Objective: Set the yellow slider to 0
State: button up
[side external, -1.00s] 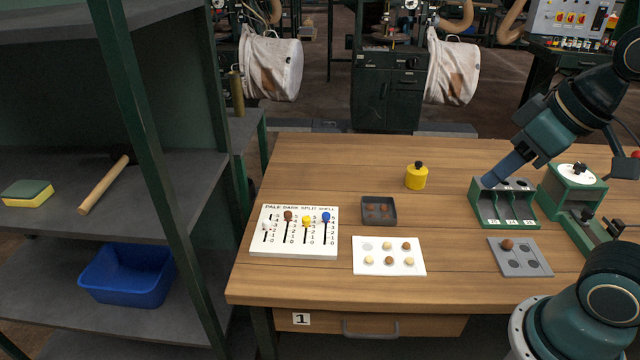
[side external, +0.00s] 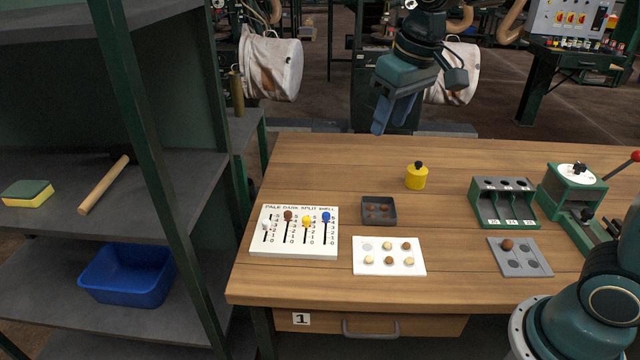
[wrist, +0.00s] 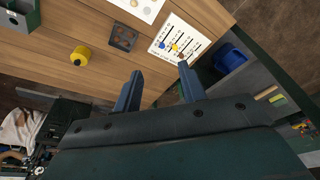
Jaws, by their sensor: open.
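The white slider board (side external: 262,249) lies at the left of the table, headed PALE DARK SPLIT SHELL, with number scales from 5 down to 0. Its yellow slider (side external: 307,221) is in the third slot, in the upper part of the scale, a little below the brown slider (side external: 288,215) and blue slider (side external: 326,216). A pale slider sits lower in the first slot. The board also shows in the wrist view (wrist: 191,34), at the top. My gripper (side external: 378,129) is open and empty, high above the table's back edge, well away from the board. Its two fingers also show in the wrist view (wrist: 158,82).
A yellow weight (side external: 416,177), a dark tray (side external: 379,222) and a white card with several balls (side external: 389,270) are right of the board. A green rack (side external: 505,218) and a grey ball plate (side external: 520,265) are farther right. A shelf post (side external: 165,190) rises at the left.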

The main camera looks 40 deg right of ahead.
jog(key=w+a+f+g, duration=0.1)
jog(key=w+a+f, duration=0.1)
jog(key=w+f, duration=0.7)
jog(key=g, duration=0.2)
send_over(306, 218)
notch_tip(306, 218, down, 7)
jog(key=shift+f, duration=0.15)
notch_tip(306, 218, down, 14)
jog(key=shift+r, duration=0.1)
grip_shut()
dwell(0.3)
